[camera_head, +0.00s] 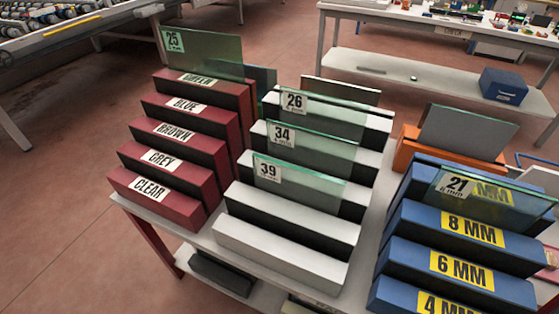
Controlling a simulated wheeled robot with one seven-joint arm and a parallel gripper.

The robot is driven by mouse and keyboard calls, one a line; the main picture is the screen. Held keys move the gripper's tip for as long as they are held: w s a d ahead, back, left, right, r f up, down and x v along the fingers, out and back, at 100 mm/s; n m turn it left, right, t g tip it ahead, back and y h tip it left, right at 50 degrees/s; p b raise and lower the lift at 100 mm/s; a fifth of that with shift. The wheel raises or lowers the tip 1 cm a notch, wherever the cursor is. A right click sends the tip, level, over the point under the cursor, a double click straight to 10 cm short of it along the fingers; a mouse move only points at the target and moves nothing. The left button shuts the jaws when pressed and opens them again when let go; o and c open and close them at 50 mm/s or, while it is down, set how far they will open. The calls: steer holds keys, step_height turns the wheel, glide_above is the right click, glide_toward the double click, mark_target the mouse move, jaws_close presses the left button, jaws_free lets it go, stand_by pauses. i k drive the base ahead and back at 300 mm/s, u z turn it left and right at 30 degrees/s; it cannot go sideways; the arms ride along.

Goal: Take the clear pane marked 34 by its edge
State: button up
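The clear pane marked 34 (325,149) stands upright in a slot of the white stepped rack (280,252). Its tag, with 34 in dark print, is at its upper left, and its greenish top edge shows. Its lower part is hidden in the rack. The pane marked 26 (345,118) stands behind it and the pane marked 39 (315,186) in front, both in the same rack. My gripper is not in view.
A red rack (165,189) with colour labels holds pane 25 (215,55) on the left. A blue rack (455,271) with thickness labels holds pane 21 (495,203) on the right. An orange holder (408,152) stands behind it. Open floor (55,215) lies left.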

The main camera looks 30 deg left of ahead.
mark_target(330, 155)
steer(key=u, duration=1.2)
steer(key=k, duration=1.45)
steer(key=u, duration=0.65)
steer(key=i, duration=1.7)
steer(key=z, duration=0.5)
